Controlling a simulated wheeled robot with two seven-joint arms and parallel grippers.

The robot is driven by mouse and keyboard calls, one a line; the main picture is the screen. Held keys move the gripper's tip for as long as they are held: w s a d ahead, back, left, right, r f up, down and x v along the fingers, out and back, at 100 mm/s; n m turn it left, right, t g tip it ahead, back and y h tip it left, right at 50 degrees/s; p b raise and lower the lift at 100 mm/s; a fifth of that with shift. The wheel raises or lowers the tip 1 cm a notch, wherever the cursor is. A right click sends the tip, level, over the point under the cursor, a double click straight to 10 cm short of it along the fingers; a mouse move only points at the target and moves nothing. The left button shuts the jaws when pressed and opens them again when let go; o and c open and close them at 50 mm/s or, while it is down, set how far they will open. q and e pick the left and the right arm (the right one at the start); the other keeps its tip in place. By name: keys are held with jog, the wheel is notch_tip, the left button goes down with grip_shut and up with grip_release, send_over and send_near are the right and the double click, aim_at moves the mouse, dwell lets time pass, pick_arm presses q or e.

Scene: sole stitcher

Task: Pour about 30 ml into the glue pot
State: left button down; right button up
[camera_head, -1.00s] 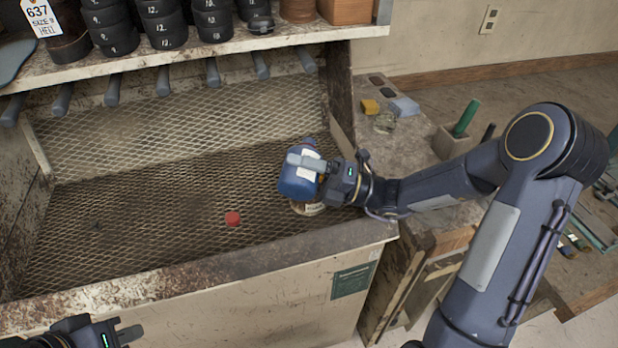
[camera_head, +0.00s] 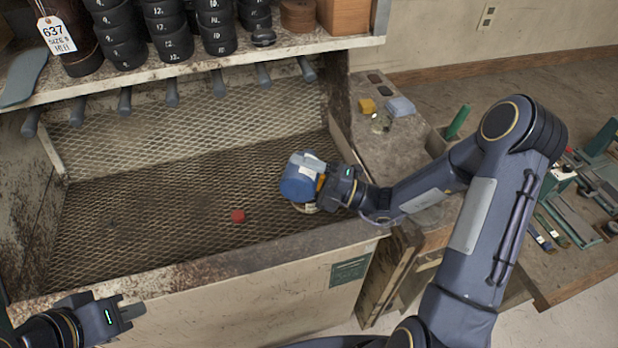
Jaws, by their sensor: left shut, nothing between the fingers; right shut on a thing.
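A blue container (camera_head: 299,180) is held over the mesh floor of the bench well by my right gripper (camera_head: 314,170), which is shut on it. The container looks tilted. A pale round rim, perhaps the glue pot (camera_head: 305,208), shows just below it and is mostly hidden by the container and gripper. I cannot see whether liquid is flowing. A small red cap (camera_head: 237,216) lies on the mesh, left of the container. My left gripper (camera_head: 131,312) is shut and empty at the lower left, in front of the bench's front edge.
A shelf (camera_head: 290,45) with stacked black numbered rings (camera_head: 172,40) and a tagged can runs above the well. Several grey handles hang under it. A side ledge at the right holds a yellow block (camera_head: 367,105) and a blue-grey block (camera_head: 400,106). The mesh's left part is clear.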

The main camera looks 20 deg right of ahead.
aim_at(282, 183)
jog(key=shift+r+m+p, duration=0.3)
jog(key=shift+m+p, duration=0.1)
jog(key=shift+p, duration=0.2)
jog(key=shift+w+d+f+m+t+p, duration=0.15)
jog(key=shift+m+t+p, duration=0.25)
jog(key=shift+m+p, duration=0.35)
jog(key=shift+h, duration=0.3)
jog(key=shift+s+a, duration=0.2)
jog(key=shift+a, duration=0.05)
jog(key=shift+s+a+f+m+p, duration=0.1)
jog(key=shift+s+a+m+p, duration=0.25)
jog(key=shift+s+a, duration=0.65)
jog(key=shift+s, duration=0.15)
jog(key=shift+s+m+p, duration=0.2)
jog(key=shift+m+p, duration=0.1)
